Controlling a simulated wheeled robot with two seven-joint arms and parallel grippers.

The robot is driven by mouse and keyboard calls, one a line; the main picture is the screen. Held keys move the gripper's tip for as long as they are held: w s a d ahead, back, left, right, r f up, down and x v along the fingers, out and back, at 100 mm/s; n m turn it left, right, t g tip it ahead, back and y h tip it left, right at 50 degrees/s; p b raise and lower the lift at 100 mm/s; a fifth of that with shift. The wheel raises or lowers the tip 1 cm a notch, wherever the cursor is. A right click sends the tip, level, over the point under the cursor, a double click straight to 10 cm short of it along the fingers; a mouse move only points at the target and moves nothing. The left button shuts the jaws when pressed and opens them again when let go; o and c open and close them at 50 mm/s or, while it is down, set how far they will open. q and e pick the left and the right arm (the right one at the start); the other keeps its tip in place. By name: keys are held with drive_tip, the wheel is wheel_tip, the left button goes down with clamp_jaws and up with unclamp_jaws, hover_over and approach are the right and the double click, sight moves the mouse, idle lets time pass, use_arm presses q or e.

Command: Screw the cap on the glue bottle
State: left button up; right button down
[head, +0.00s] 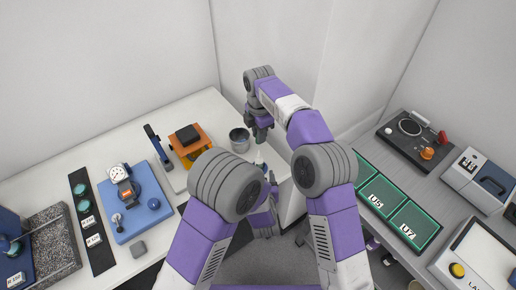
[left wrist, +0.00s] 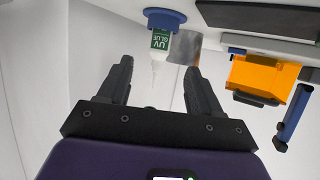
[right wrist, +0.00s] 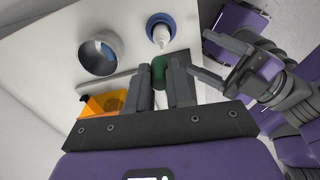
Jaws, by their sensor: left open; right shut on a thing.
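The glue bottle, white with a green "UV GLUE" label (left wrist: 160,41), stands in a blue round holder (left wrist: 165,18). Its pale tapered nozzle shows in the right wrist view (right wrist: 162,36). The bottle is small and partly hidden in the head view (head: 260,156). My right gripper (right wrist: 166,80) is shut on a green cap (right wrist: 159,68), apart from the nozzle; in the head view the right gripper (head: 258,134) is above the bottle. My left gripper (left wrist: 158,76) is open, its fingers spread either side of the nozzle's line, with nothing gripped.
A grey metal cup (head: 239,141) stands close beside the bottle. An orange stand (head: 190,147) and a blue upright tool (head: 155,143) are farther left. A blue plate with a dial gauge (head: 135,202) lies on the white table. The table's edge is near the bottle.

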sight(259, 160)
use_arm(q)
drive_tip(key=shift+s, duration=0.2)
drive_tip(key=x, duration=1.2)
drive_tip(key=shift+w, duration=0.1)
drive_tip(key=shift+r, duration=0.1)
clamp_jaws()
